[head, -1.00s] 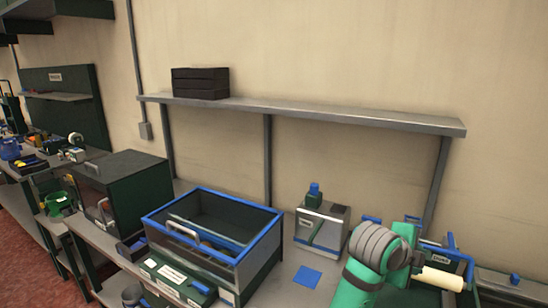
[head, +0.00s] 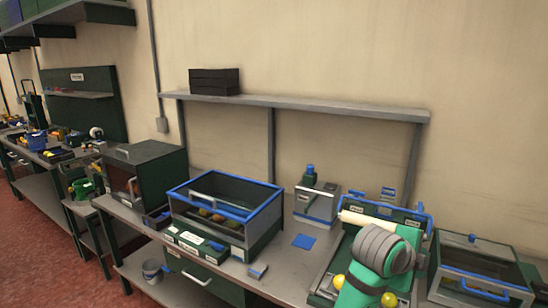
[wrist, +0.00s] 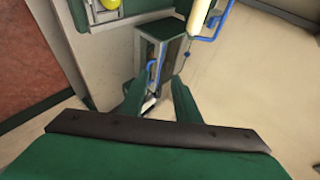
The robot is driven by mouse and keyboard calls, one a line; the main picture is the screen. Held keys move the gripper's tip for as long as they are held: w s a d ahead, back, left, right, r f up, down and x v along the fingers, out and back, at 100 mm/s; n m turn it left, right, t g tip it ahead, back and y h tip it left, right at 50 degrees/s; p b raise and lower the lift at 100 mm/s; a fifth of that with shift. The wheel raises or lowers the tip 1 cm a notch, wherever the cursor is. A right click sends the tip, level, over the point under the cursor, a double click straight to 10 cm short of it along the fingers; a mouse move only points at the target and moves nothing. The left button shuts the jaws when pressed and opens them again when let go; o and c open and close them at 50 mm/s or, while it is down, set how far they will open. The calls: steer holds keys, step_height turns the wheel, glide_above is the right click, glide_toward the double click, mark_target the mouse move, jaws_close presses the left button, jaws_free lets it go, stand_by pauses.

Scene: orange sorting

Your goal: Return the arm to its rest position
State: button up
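My arm (head: 376,258), green with a grey ribbed joint, shows at the lower right of the head view, in front of the bench. My gripper (wrist: 158,92) shows in the wrist view with its two green fingers apart and nothing between them. It is open and empty, above the bench area. In the head view the gripper itself cannot be made out. Yellow round fruits (head: 340,281) lie on the grey tray station beside my arm. One yellow fruit (wrist: 110,4) also shows at the top of the wrist view.
A blue-rimmed clear box (head: 280,196) with several orange and yellow items stands mid-bench. A cream roller (head: 368,222) with blue brackets is behind my arm. A lidded box (head: 480,285) stands right. A shelf (head: 330,107) runs along the wall. Red floor (head: 60,250) is open at left.

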steer(key=s+a+f+n+t, duration=0.15)
steer(key=a+f+n, duration=0.3)
steer(key=f, duration=0.55)
steer(key=s+a+f+n+t, duration=0.1)
steer(key=a+f+n+t, duration=0.2)
steer(key=f+n, duration=0.5)
steer(key=s+a+f+n+t+y, duration=0.1)
steer(key=s+a+f+n+y, duration=0.1)
steer(key=s+a+f+n, duration=0.25)
steer(key=s+a+f+n+t+y, duration=0.1)
steer(key=s+a+f, duration=0.3)
steer(key=a+f, duration=0.3)
steer(key=s+a+f+n+t+y, duration=0.1)
steer(key=s+a+f+n+y, duration=0.15)
steer(key=s+a, duration=0.4)
steer(key=s+a+f+n+t+y, duration=0.1)
steer(key=s+a+f+n+y, duration=0.2)
steer(key=s, duration=0.6)
steer(key=s+a+r+n, duration=0.1)
steer(key=s+a+r, duration=0.1)
steer(key=s, duration=0.3)
steer(key=s+a+r, duration=0.2)
steer(key=s+a, duration=0.1)
steer(key=s, duration=0.2)
steer(key=s+a+r+n+t, duration=0.1)
steer(key=s+a+r, duration=0.1)
steer(key=s, duration=0.3)
steer(key=shift+s+a+r+n+y, duration=0.15)
steer(key=shift+s+r+n+y, duration=0.1)
steer(key=shift+r+n+y, duration=0.15)
